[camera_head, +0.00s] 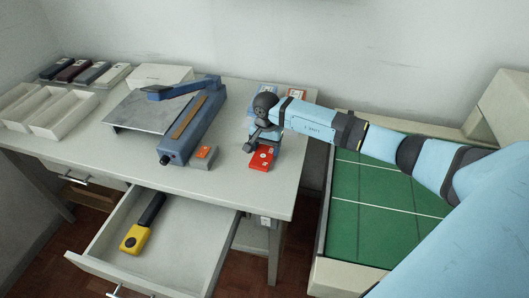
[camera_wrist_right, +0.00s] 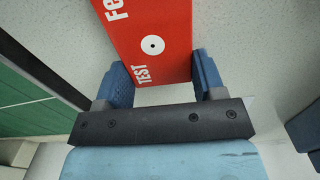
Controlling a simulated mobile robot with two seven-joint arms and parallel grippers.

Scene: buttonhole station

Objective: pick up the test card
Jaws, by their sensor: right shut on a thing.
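The red test card (camera_head: 262,158) is at the right part of the white table, below my right gripper (camera_head: 263,142). In the right wrist view the red card (camera_wrist_right: 148,42) shows white lettering reading "TEST" and a white disc with a dark centre. The far end of the card runs out of that view. I cannot tell whether the card is clear of the tabletop. My left gripper is not in view.
A blue sealer-like device (camera_head: 193,130) and a small grey block with an orange top (camera_head: 204,154) stand left of the card. An open drawer (camera_head: 187,252) holds a yellow and black tool (camera_head: 136,236). A green-surfaced bin (camera_head: 375,205) is at the right.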

